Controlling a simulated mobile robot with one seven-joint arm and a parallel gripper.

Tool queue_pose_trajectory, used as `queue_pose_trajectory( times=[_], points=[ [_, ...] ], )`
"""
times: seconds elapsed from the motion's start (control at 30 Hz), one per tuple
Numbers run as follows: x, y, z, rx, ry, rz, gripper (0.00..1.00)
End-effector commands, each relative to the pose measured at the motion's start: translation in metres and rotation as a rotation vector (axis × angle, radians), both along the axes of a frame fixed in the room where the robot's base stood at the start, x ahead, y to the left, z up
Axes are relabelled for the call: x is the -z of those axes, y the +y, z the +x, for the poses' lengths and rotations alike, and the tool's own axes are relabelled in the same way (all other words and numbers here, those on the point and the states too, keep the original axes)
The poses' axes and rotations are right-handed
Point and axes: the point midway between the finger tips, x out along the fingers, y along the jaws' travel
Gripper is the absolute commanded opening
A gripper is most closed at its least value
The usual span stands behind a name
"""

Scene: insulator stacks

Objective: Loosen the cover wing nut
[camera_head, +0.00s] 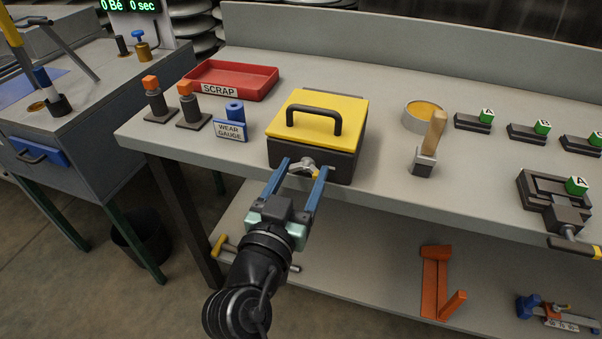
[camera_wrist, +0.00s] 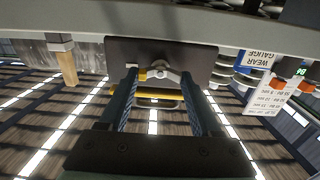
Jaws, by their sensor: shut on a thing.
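The box (camera_head: 285,151) has a dark body, a yellow cover (camera_head: 298,97) and a black arched handle (camera_head: 314,116). It stands at the bench's front edge. The pale metal cover wing nut (camera_head: 306,163) is on its front face. In the wrist view, which looks upside down, the wing nut (camera_wrist: 159,71) lies between my fingertips, against the dark front face (camera_wrist: 190,58). My gripper (camera_head: 303,172) reaches up from below with its two blue fingers on either side of the nut, shut on it. The exact finger contact is hard to make out.
A blue wear gauge (camera_head: 231,131) and a red scrap tray (camera_head: 232,82) stand left of the box. A round tin (camera_head: 422,119) and a wooden-handled tool (camera_head: 431,145) stand to its right. A lower shelf (camera_head: 370,255) holds an orange tool (camera_head: 435,282).

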Motion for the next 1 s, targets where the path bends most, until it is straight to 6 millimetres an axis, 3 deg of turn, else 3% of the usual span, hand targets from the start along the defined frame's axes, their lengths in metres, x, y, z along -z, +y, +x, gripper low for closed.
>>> queue_pose_trajectory(
  times=[0.03,0.13,0.17,0.57,1.0],
  points=[
    [0.0001,0.0001,-0.0002,0.000,0.000,0.000,0.28],
    [0.0002,0.0001,-0.0002,0.000,0.000,0.000,0.10],
    [0.0002,0.0001,-0.0002,0.000,0.000,0.000,0.09],
    [-0.0006,0.0007,-0.0002,0.000,0.031,-0.092,0.09],
    [-0.0006,0.0018,0.0002,-0.001,0.149,-0.449,0.09]
  ],
)
